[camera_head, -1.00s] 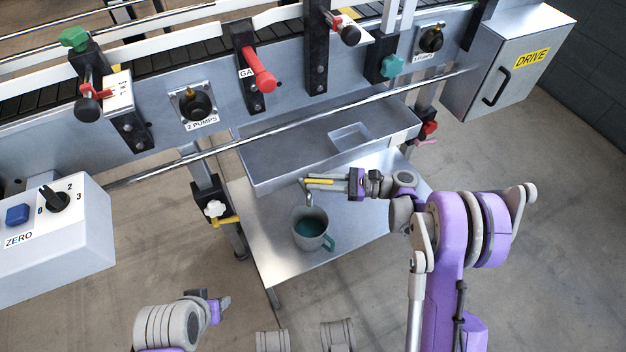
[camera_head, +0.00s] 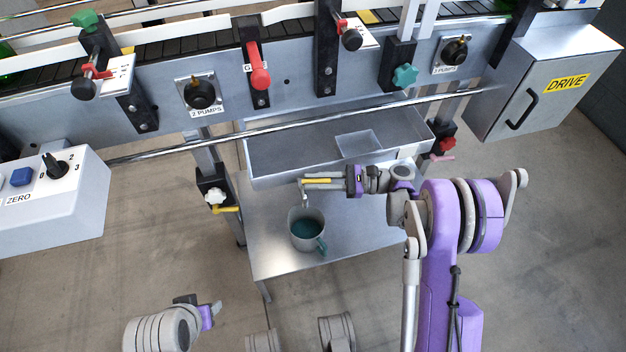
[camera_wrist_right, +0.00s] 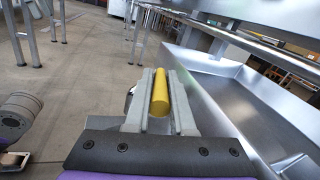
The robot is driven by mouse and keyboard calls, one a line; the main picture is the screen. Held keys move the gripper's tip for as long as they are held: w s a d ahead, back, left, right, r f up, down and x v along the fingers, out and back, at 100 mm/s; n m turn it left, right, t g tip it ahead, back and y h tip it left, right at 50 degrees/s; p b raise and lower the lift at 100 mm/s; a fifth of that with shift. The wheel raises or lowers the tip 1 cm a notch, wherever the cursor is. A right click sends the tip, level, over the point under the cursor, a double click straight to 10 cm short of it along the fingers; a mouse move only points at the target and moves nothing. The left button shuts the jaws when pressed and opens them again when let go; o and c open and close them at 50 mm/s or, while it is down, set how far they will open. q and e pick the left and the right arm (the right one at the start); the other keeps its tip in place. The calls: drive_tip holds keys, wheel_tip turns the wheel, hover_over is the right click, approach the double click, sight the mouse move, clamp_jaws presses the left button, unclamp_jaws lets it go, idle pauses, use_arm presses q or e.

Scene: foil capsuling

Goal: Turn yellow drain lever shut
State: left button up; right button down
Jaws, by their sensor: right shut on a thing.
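The yellow drain lever (camera_head: 317,181) is at the front of the grey metal drip tray (camera_head: 285,160), above a spout. My right gripper (camera_head: 312,181) is shut on the lever, with one finger on each side of it. The right wrist view shows the yellow lever (camera_wrist_right: 160,95) lying lengthwise between the two grey fingers (camera_wrist_right: 160,100). A grey-green mug (camera_head: 307,232) with dark teal liquid stands below the spout. My left gripper (camera_head: 208,312) is low at the bottom left, away from the lever; its fingers are too small to read.
The mug stands on a metal shelf (camera_head: 345,245). A polished rail (camera_head: 300,126) runs above the tray. Another yellow handle (camera_head: 226,209) sits on the left leg. A control box marked ZERO (camera_head: 60,205) is at left, a DRIVE cabinet (camera_head: 545,85) at right.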

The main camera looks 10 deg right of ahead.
drive_tip(key=shift+w, duration=0.15)
idle(0.4)
drive_tip(key=c, duration=0.8)
unclamp_jaws()
drive_tip(key=p+v, duration=0.1)
drive_tip(key=v, duration=0.9)
drive_tip(key=shift+d+p, duration=0.3)
drive_tip(key=shift+d, duration=0.1)
drive_tip(key=shift+c, duration=0.2)
